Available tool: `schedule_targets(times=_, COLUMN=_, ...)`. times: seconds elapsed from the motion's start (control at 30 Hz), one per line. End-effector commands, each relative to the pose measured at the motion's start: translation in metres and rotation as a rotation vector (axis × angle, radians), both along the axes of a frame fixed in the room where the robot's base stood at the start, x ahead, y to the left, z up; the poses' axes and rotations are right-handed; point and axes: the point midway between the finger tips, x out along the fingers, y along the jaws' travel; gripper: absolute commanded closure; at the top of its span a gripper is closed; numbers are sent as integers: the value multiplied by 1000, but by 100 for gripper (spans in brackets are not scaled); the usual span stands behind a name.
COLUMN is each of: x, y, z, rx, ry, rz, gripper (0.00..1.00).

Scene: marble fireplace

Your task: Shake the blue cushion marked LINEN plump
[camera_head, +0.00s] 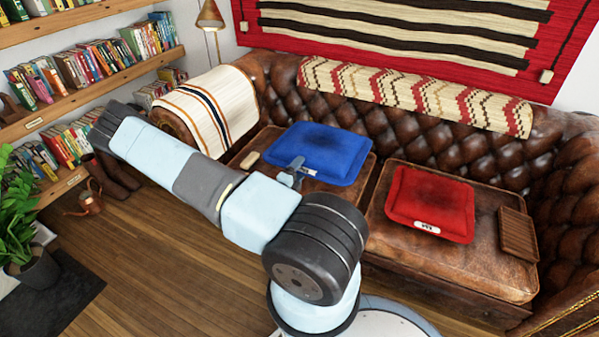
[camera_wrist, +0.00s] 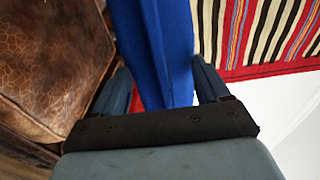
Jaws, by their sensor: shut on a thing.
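The blue cushion (camera_head: 318,152) is at the left seat of the brown leather sofa, with a dark patch on its upper face. No LINEN marking is readable on it. My gripper (camera_head: 293,172) is at its near left edge. In the wrist view, the blue cushion (camera_wrist: 160,45) runs between the two fingers of my gripper (camera_wrist: 162,85), which is shut on it. The cushion looks roughly flat in the head view; I cannot tell whether it touches the seat.
A red cushion (camera_head: 432,203) with a white label lies on the right seat, beside a brown slatted tray (camera_head: 518,233). A small pale object (camera_head: 250,160) lies left of the blue cushion. A striped throw (camera_head: 207,107) covers the left armrest. Bookshelves (camera_head: 85,75) stand left; the wooden floor (camera_head: 150,250) is partly clear.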

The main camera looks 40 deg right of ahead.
Motion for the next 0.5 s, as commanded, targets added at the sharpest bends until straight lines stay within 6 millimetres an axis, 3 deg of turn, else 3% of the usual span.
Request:
schedule_targets(times=0.1, x=0, y=0, z=25, rx=-2, ry=-5, rz=-1, gripper=100)
schedule_targets(times=0.3, x=0, y=0, z=46, rx=-1, ry=-3, rz=0, gripper=100)
schedule_targets(times=0.5, x=0, y=0, z=30, rx=-2, ry=3, rz=1, gripper=100)
